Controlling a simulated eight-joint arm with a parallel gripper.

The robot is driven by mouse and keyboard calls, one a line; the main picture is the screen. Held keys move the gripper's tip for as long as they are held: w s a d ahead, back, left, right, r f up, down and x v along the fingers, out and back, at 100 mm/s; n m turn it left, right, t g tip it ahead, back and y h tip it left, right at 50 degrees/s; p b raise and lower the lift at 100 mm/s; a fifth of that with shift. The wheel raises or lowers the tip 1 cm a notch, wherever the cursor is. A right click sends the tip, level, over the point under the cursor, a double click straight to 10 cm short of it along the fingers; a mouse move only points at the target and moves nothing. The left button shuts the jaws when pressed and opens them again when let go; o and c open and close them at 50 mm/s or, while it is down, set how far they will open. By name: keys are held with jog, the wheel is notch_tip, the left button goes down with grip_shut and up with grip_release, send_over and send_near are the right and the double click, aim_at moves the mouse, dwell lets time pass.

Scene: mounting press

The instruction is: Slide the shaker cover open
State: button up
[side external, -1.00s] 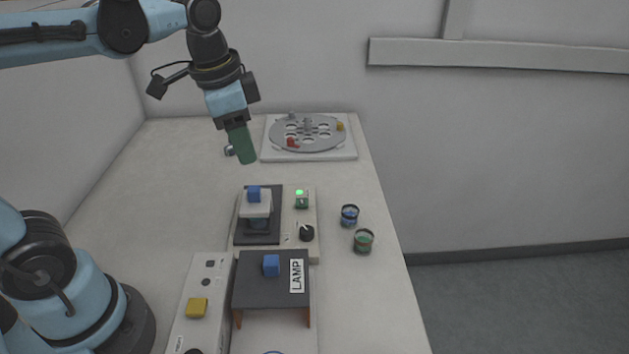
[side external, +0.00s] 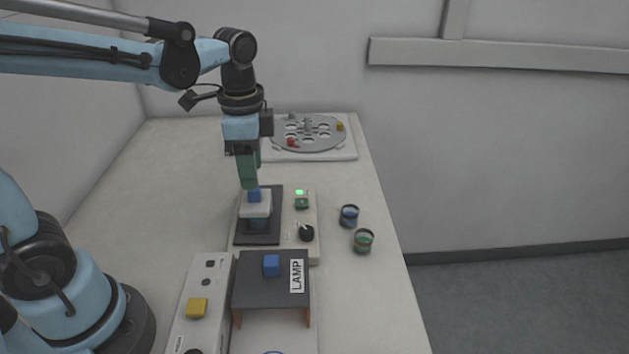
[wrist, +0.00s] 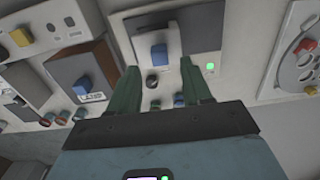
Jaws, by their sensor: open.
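My gripper (side external: 249,186) points down just above the handle; contact cannot be told from the side. Its green fingers are open in the wrist view (wrist: 159,66), spread to either side of the handle with nothing visibly held. The shaker has a lit green light (side external: 301,192) and a black knob (side external: 306,233).
A dark lamp cover (side external: 250,287) with its own blue block (side external: 271,265) stands in front. A white box with a yellow block (side external: 197,307) is beside it. Two small cups (side external: 349,215) (side external: 363,240) stand at right. A round rack (side external: 330,147) is behind.

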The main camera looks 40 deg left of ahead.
aim_at(256, 206)
jog(key=shift+f, duration=1.9)
jog(key=shift+c, duration=0.5)
grip_shut()
